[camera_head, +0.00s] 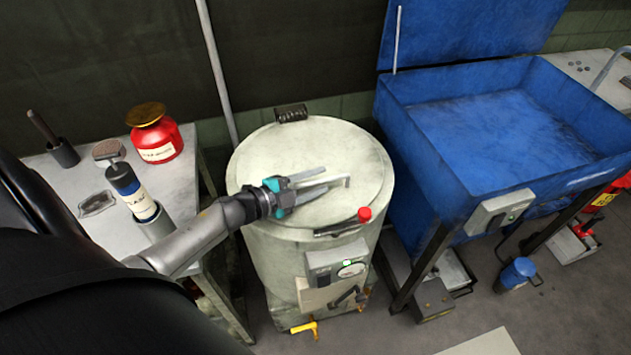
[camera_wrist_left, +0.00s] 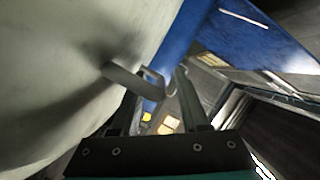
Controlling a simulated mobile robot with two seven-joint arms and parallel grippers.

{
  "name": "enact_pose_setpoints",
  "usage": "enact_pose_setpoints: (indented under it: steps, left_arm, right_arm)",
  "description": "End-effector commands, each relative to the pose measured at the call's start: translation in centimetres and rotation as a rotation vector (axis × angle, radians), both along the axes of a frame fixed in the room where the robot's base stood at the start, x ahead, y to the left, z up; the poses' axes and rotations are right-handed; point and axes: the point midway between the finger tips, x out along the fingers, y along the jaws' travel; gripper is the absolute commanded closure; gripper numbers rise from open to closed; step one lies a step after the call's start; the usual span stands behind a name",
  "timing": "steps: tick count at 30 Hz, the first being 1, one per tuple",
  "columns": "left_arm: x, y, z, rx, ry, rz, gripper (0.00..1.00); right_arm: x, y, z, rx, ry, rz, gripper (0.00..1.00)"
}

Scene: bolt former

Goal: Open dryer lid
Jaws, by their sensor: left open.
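The dryer (camera_head: 285,262) is a pale round drum. Its lid (camera_head: 285,150) lies flat and shut on top, with a dark hinge at the back. A small bent metal handle (camera_head: 341,181) stands on the lid; it also shows in the left wrist view (camera_wrist_left: 128,82). My left gripper (camera_head: 324,180) reaches over the lid from the left, with its teal and grey fingers open. In the left wrist view, the handle's bent end shows at the gap between the fingertips (camera_wrist_left: 157,88). I cannot tell whether a finger touches it. My right gripper is not in view.
A red-knobbed lever (camera_head: 364,214) sits at the lid's front edge, above a control box (camera_head: 337,262). A blue basin (camera_head: 480,150) with a raised lid stands close on the right. A bench on the left holds a red can (camera_head: 155,137) and a pump bottle (camera_head: 130,190).

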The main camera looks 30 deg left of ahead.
Motion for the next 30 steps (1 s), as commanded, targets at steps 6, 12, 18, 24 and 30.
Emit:
enact_pose_setpoints:
  steps: [6,12,18,24,30]
  left_arm:
    - [-0.01,0.0,0.01,0.0,0.0,0.0,0.61]
    - [-0.02,0.0,0.02,0.0,-0.001,0.001,0.83]
    - [-0.03,0.01,0.02,0.0,-0.001,0.001,1.0]
    - [-0.03,0.0,0.02,0.0,0.0,0.0,1.0]
    - [-0.03,0.01,0.02,0.0,0.0,0.0,1.0]
  right_arm:
    - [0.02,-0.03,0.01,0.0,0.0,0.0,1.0]
    - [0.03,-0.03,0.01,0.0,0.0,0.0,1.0]
    - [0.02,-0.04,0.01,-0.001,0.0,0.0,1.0]
    - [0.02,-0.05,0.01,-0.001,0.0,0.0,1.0]
    - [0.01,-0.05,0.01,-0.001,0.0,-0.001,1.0]
